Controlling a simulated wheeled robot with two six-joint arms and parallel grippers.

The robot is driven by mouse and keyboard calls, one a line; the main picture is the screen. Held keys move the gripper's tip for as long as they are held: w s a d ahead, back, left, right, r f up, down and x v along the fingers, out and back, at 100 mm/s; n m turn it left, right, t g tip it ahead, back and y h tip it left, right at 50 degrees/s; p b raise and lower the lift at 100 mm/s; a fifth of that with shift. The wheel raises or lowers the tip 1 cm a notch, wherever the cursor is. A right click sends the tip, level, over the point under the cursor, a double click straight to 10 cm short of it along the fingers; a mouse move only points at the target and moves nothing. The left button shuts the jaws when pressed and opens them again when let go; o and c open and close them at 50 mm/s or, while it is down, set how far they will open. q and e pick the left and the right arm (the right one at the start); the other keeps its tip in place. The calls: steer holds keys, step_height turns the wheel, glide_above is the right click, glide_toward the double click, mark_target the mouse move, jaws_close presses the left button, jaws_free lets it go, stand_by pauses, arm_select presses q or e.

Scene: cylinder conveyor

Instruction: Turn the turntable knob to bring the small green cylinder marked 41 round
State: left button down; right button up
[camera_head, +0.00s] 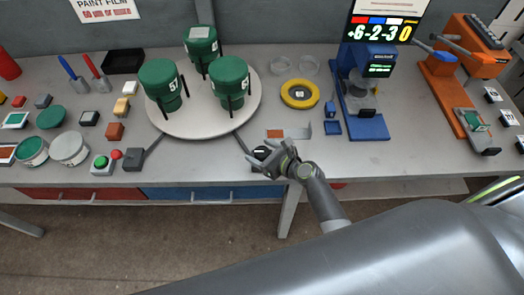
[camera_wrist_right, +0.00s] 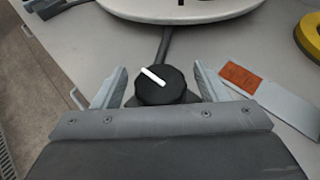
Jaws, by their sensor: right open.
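The round grey turntable (camera_head: 205,124) carries three green cylinders: a left one (camera_head: 160,84) marked 57, a back one (camera_head: 201,45) with a pale square on top, and a right one (camera_head: 229,80) whose number I cannot read fully. I cannot make out a 41 on any. The black turntable knob (camera_wrist_right: 165,92), with a white pointer line, is at the table's front; it shows partly in the head view (camera_head: 261,151). My right gripper (camera_head: 264,162) is open, its fingers on either side of the knob in the right wrist view (camera_wrist_right: 158,82), with gaps visible. My left gripper is not seen.
A blue gauge stand (camera_head: 363,126) and an orange press (camera_head: 446,84) stand to the right. Buttons and small blocks crowd the left.

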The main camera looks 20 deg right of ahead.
steer(key=shift+c, duration=0.5)
steer(key=c, duration=0.9)
